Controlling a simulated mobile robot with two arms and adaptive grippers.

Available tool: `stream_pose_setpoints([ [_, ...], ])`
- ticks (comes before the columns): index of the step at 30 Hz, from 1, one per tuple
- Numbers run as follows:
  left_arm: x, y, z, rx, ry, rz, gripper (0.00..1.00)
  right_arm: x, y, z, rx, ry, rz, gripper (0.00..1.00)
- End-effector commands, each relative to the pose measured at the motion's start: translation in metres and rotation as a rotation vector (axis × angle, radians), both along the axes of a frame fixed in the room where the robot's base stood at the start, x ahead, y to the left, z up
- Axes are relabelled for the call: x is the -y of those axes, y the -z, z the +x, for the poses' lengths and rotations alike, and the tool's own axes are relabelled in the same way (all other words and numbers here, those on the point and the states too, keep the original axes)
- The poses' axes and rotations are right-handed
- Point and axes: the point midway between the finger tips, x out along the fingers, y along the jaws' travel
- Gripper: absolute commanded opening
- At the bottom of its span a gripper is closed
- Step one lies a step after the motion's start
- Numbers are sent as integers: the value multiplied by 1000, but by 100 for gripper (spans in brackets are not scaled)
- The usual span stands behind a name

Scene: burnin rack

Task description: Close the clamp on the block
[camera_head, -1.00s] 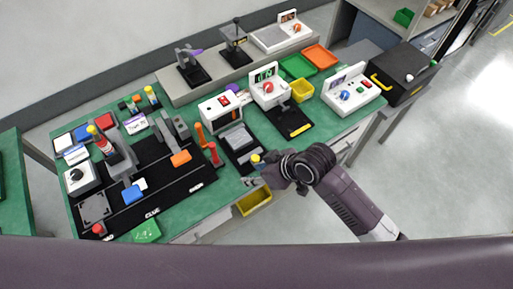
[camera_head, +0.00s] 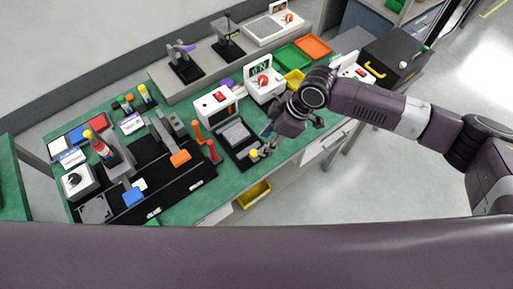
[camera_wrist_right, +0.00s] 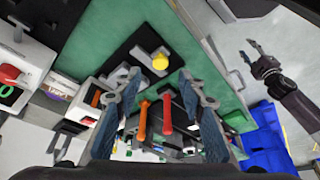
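A black fixture plate (camera_head: 245,158) at the front edge of the green bench carries a flat grey block (camera_head: 236,133). A yellow knob (camera_head: 254,154) stands at the plate's front end; it also shows in the right wrist view (camera_wrist_right: 160,62). Whether this knob belongs to the clamp is unclear. An orange handle (camera_head: 197,131) and a red handle (camera_head: 213,150) stand upright just left of the plate. My right gripper (camera_head: 267,140) is open and empty, just right of the plate, apart from the knob. My left gripper (camera_wrist_right: 252,52) shows small in the right wrist view, its fingers apart.
A white box with a red switch (camera_head: 215,103) stands behind the plate. A white station with a red knob (camera_head: 264,82) and a yellow bin (camera_head: 294,82) are behind my right gripper. A black fixture base (camera_head: 185,192) lies to the left.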

Motion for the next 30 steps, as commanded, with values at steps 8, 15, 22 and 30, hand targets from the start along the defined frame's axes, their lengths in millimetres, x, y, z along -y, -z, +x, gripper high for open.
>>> stream_pose_setpoints([
  [8,2,-13,0,-1,-1,-3,40,-17,39,1,-3,0,0,37],
  [15,2,-16,-1,-1,0,-3,40,-26,61,3,-2,0,1,37],
  [22,2,-17,-1,-1,0,-3,40,-27,65,3,0,0,2,37],
  [30,1,-16,-1,-1,1,-2,40,-27,65,3,0,0,1,20],
])
